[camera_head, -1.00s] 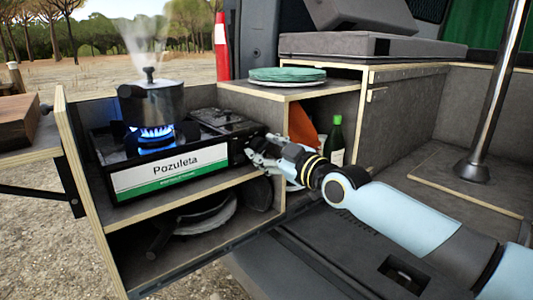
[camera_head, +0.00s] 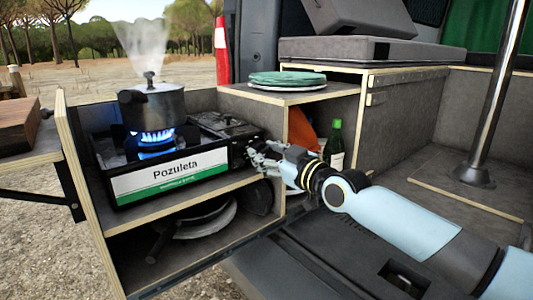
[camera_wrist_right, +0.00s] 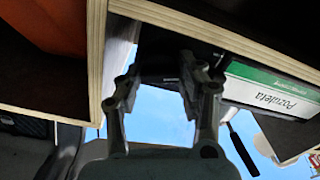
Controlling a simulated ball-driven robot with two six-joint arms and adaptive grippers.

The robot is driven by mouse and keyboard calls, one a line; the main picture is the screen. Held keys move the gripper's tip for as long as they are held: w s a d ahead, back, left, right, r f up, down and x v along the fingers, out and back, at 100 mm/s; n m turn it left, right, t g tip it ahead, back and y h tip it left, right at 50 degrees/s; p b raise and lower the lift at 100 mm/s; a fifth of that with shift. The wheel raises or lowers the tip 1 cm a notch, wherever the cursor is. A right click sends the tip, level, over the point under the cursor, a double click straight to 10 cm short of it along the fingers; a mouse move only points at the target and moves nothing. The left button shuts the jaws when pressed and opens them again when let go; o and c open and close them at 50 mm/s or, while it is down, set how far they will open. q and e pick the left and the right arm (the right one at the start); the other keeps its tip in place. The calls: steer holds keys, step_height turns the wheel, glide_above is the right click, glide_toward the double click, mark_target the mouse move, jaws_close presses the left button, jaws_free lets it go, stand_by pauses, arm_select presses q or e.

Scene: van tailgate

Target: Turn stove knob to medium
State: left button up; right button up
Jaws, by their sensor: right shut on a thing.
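The black camping stove (camera_head: 175,175) has a white and green "Pozuleta" front label and stands on the upper shelf of the wooden pull-out unit. A lidded grey pot (camera_head: 153,105) sits upright on it over a blue flame (camera_head: 153,138), with steam rising. My right gripper (camera_head: 252,154) is at the right end of the stove's front, shut on the stove knob. The knob is hidden by the fingers and dark shadow, so its angle cannot be read. In the right wrist view, the two fingers (camera_wrist_right: 160,75) reach toward the stove beside its label (camera_wrist_right: 275,90). My left gripper is not in view.
Green plates (camera_head: 288,78) are stacked on the ledge right of the stove. A green bottle (camera_head: 334,142) and an orange item (camera_head: 302,128) stand in the compartment close behind my right wrist. Pans (camera_head: 205,220) lie on the lower shelf. A wooden board (camera_head: 18,122) is at far left.

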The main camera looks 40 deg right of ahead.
steer(key=m, duration=0.4)
steer(key=shift+m, duration=0.3)
steer(key=shift+f+m+p, duration=0.1)
steer(key=shift+m+p, duration=0.2)
steer(key=shift+m, duration=1.6)
steer(key=o, duration=0.9)
steer(key=shift+c, duration=0.2)
steer(key=shift+r, duration=0.2)
step_height(320, 180, up, 10)
steer(key=shift+f, duration=0.15)
steer(key=shift+o, duration=0.3)
